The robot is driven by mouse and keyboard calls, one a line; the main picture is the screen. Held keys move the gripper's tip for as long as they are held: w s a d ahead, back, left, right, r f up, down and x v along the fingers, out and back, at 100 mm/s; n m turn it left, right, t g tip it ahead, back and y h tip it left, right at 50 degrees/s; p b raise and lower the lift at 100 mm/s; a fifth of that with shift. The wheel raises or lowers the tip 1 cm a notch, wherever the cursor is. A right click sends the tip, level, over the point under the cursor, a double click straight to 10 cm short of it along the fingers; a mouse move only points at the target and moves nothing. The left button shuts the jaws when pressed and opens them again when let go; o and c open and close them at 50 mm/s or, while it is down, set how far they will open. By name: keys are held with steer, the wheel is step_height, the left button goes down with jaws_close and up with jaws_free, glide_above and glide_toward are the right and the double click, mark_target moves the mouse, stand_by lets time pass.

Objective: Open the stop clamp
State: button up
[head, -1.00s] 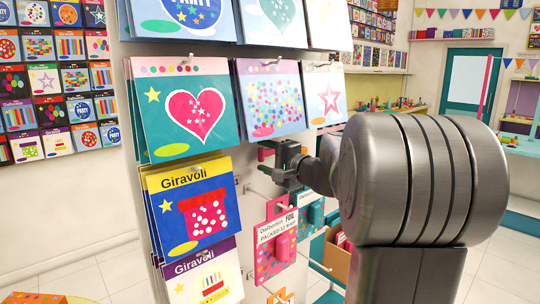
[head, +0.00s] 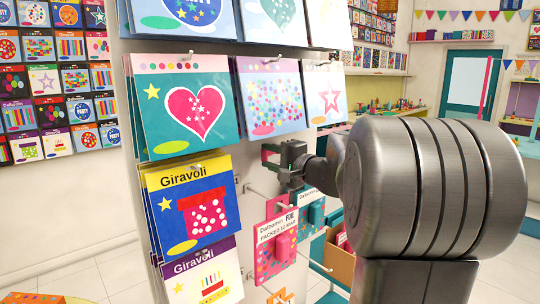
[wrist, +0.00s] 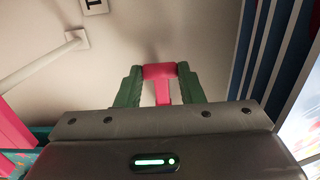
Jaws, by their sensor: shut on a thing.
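The stop clamp is a small pink-red piece. In the wrist view the clamp (wrist: 160,73) sits between the two green fingertips of my gripper (wrist: 159,84), with a narrower stem running down between them. My gripper is shut on the clamp, with a finger against each side. In the head view my gripper (head: 271,157) is at the white display panel, right of the hanging packs, and the clamp is small and mostly hidden by the fingers there. I cannot tell whether the clamp's jaws are open or shut.
Heart packs (head: 194,110) and Giravoli packs (head: 191,207) hang close to the left of my gripper. A dotted pack (head: 271,95) hangs just above it. Pink foil packs (head: 275,242) hang below on hooks. A white peg (wrist: 45,62) juts out in the wrist view.

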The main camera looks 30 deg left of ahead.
mark_target(268, 155)
steer(key=shift+d+f, duration=0.15)
steer(key=shift+d, duration=0.05)
steer(key=shift+d+b, duration=0.45)
steer(key=shift+d, duration=0.25)
steer(key=shift+w+d+b, duration=0.1)
steer(key=shift+d+b, duration=0.25)
steer(key=shift+d, duration=0.5)
